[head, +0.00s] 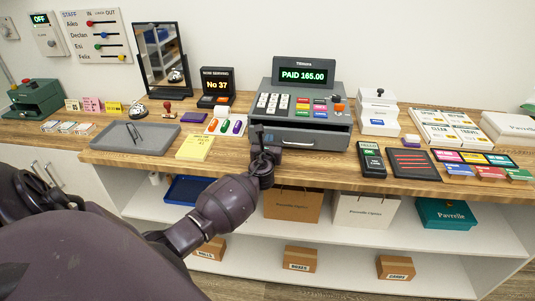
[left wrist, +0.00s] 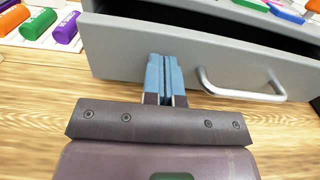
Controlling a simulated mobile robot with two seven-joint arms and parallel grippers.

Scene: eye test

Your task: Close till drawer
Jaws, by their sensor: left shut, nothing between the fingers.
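The grey till (head: 345,97) stands on the wooden counter with its screen reading PAID 165.00. Its drawer (head: 335,139) is partly open: the left wrist view shows a dark gap behind the grey drawer front (left wrist: 118,48). A silver handle (left wrist: 240,92) is on that front. My left gripper (head: 258,137) is at the left part of the drawer front. In the left wrist view its blue fingertips (left wrist: 164,62) are shut and empty, left of the handle, overlapping the front; I cannot tell whether they touch it. My right gripper is not in view.
A yellow pad (head: 195,148) and a tray with coloured rolls (head: 226,124) lie left of the till. A card terminal (head: 371,160) and a dark mat (head: 412,163) lie to its right. Bags and boxes stand on the shelves below the counter.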

